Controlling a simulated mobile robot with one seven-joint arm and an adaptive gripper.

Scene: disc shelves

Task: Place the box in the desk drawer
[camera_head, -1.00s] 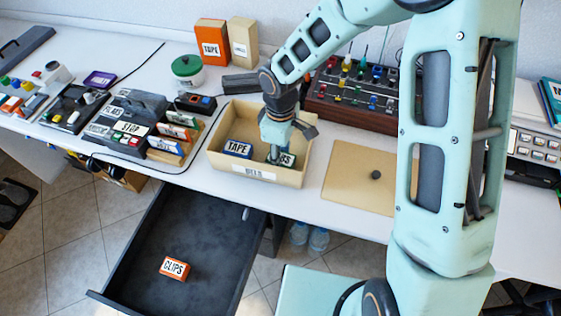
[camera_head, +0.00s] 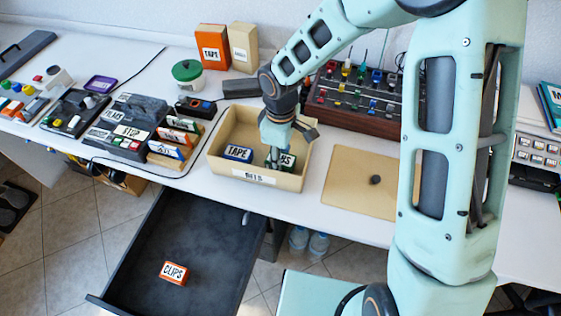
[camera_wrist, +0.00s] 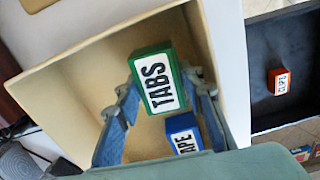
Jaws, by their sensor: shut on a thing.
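My gripper (camera_wrist: 165,95) is shut on a green box labelled TABS (camera_wrist: 157,80), inside the tan bin (camera_head: 213,145) on the desk. In the head view the green box (camera_head: 287,160) is partly hidden by my gripper. A blue box labelled TAPE (camera_head: 238,153) lies in the bin to the left of it; it also shows in the wrist view (camera_wrist: 184,134). The desk drawer (camera_head: 190,232) is pulled open below the desk front. An orange box labelled CLIPS (camera_head: 174,273) lies on the drawer's floor.
The tan lid (camera_head: 355,185) lies right of the bin. A control panel with knobs (camera_head: 365,95) stands behind it. A black organiser (camera_head: 130,125) and a small rack of labelled boxes (camera_head: 175,140) stand to the left. Most of the drawer floor is clear.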

